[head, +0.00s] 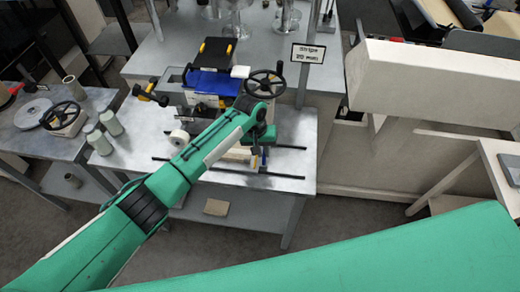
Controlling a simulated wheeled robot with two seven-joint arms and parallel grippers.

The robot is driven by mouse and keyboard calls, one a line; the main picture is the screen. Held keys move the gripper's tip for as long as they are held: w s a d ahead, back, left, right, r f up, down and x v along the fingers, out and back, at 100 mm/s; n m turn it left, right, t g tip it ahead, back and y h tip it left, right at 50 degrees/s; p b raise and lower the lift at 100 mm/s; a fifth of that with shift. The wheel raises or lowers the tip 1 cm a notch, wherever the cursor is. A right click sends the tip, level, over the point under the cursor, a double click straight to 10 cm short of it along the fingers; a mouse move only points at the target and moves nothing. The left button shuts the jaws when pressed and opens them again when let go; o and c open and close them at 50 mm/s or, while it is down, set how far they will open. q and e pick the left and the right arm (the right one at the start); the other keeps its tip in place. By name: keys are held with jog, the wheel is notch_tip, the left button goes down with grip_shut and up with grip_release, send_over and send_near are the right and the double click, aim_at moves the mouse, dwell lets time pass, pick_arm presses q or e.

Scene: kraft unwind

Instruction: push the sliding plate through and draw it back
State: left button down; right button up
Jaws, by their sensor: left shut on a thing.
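My left arm reaches from the lower left across the metal bench. Its gripper (259,158) points down at the front of the machine, just below the right handwheel, and is shut on a small part there. The arm and wrist hide most of that part; I take it to be the sliding plate, but its outline is not clear. A pale block (236,154) shows beside the gripper, between dark rods on the bench top. My right gripper is out of view; a broad green part of mine fills the lower right.
The machine carries a blue panel (209,84) and a black handwheel (265,83). A white spool (179,138) stands left on the bench (300,127). A sign (308,53) on a post rises behind. A beige housing (430,85) blocks the right.

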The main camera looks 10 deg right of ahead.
pick_arm(q)
jog(key=shift+s+d, duration=0.1)
jog(key=shift+d, duration=0.1)
jog(key=c, duration=1.5)
grip_release()
jog(key=shift+c, duration=0.2)
jog(key=shift+o, duration=0.4)
jog(key=shift+d, duration=0.15)
jog(key=shift+a+r, duration=0.2)
jog(key=shift+r, duration=0.05)
notch_tip(320, 180, up, 13)
jog(key=w+a+b, duration=0.1)
jog(key=a+b, duration=0.1)
jog(key=b, duration=0.1)
